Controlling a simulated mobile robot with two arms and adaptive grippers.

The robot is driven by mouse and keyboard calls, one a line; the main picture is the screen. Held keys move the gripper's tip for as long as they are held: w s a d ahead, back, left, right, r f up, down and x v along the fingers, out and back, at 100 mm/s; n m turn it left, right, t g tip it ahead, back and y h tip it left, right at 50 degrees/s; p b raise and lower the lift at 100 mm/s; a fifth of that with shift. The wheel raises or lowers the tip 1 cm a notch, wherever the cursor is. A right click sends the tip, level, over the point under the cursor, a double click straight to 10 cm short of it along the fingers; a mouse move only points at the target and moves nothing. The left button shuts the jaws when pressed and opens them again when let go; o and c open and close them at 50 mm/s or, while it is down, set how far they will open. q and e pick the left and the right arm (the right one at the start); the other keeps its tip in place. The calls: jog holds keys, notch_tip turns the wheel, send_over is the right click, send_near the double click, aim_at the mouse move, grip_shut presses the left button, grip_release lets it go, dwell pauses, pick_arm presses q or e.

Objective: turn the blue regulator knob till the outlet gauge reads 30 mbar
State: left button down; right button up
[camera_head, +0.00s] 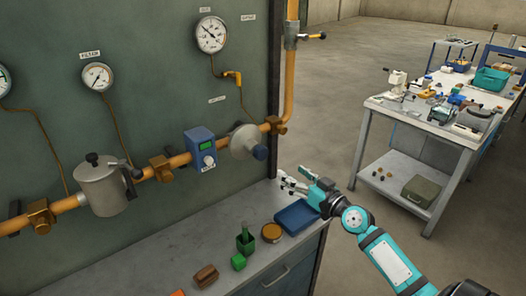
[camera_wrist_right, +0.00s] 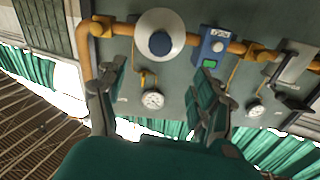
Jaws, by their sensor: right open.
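The blue regulator knob (camera_head: 260,152) sits on the front of a round grey regulator body (camera_head: 243,141) on the orange pipe. In the right wrist view the knob (camera_wrist_right: 159,43) shows between and beyond the fingertips. My right gripper (camera_head: 286,181) is open and empty, below and right of the knob and apart from it. In the wrist view its fingers (camera_wrist_right: 160,72) are spread wide. The upper round gauge (camera_head: 211,35) hangs above the regulator; it also shows in the wrist view (camera_wrist_right: 153,99). Its reading is too small to tell. My left gripper is not in view.
A blue box with a green display (camera_head: 201,147) is on the pipe left of the regulator. The bench below holds a blue tray (camera_head: 297,217), a round tin (camera_head: 272,232) and a green bottle holder (camera_head: 245,242). A cluttered workbench (camera_head: 425,122) stands at right.

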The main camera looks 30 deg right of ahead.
aim_at(264, 154)
jog(key=w, duration=0.4)
jog(key=w+p, duration=0.1)
jog(key=w, duration=0.4)
jog(key=w+a+p, duration=0.1)
jog(key=w, duration=0.4)
jog(key=shift+w+a, duration=0.1)
jog(key=shift+w, duration=0.1)
jog(key=c, duration=1.2)
